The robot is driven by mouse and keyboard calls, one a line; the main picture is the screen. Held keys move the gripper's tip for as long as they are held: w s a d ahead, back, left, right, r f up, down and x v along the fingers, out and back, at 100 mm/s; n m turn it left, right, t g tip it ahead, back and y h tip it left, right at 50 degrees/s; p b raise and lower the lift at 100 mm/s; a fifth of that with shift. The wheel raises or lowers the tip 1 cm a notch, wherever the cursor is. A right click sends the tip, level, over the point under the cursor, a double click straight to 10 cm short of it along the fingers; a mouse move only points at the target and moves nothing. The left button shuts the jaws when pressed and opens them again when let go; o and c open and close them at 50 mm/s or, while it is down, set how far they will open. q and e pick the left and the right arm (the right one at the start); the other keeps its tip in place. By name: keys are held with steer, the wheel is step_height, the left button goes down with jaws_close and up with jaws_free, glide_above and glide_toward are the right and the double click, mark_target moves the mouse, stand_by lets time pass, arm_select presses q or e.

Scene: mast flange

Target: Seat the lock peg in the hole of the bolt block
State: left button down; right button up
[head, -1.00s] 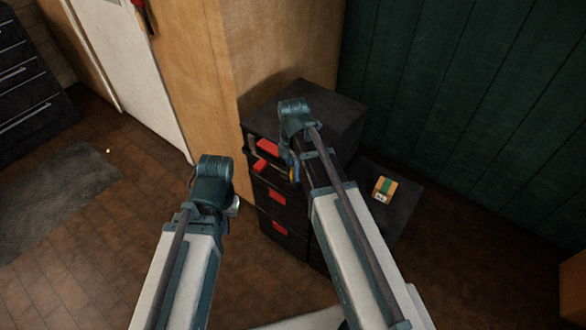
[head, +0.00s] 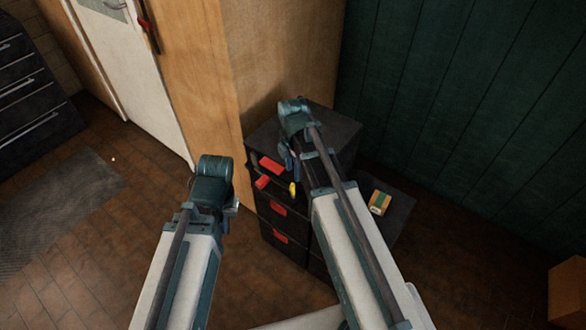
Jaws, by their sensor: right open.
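A small yellow piece (head: 292,189) shows at the front of a dark drawer cabinet (head: 345,133), just below my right gripper. It may be the lock peg, but it is too small to tell. I cannot make out a bolt block or its hole. My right gripper (head: 289,160) points down in front of the cabinet's upper drawers, open and apart from the yellow piece; its wrist hides part of the cabinet. My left gripper (head: 234,204) is left of the cabinet over the floor, mostly hidden behind its own wrist, so its jaws cannot be judged.
The cabinet has several red handles (head: 278,209). A small orange and green box (head: 379,202) lies on a low dark surface (head: 400,212) to its right. A wooden wall (head: 285,60) and a green panelled wall (head: 450,100) stand behind. The floor at left is open, with a grey mat (head: 60,205).

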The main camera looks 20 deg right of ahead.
arm_select(q)
step_height(320, 180, up, 4)
steer(key=shift+f+p, duration=0.2)
steer(key=shift+p, duration=1.05)
arm_select(e)
steer(key=s+a+r+m, duration=0.2)
steer(key=s+a+m, duration=0.3)
steer(key=s+m, duration=0.2)
steer(key=s+a+r+m+h, duration=0.1)
steer(key=s+a+m, duration=0.4)
steer(key=m, duration=0.5)
steer(key=shift+s+a+r, duration=0.3)
steer(key=shift+s+r, duration=0.1)
steer(key=shift+s, duration=0.75)
arm_select(q)
steer(key=shift+r, duration=0.1)
arm_select(e)
steer(key=shift+r, duration=0.1)
arm_select(q)
step_height(320, 180, up, 3)
steer(key=p, duration=0.3)
arm_select(e)
step_height(320, 180, up, 3)
steer(key=shift+f, duration=0.15)
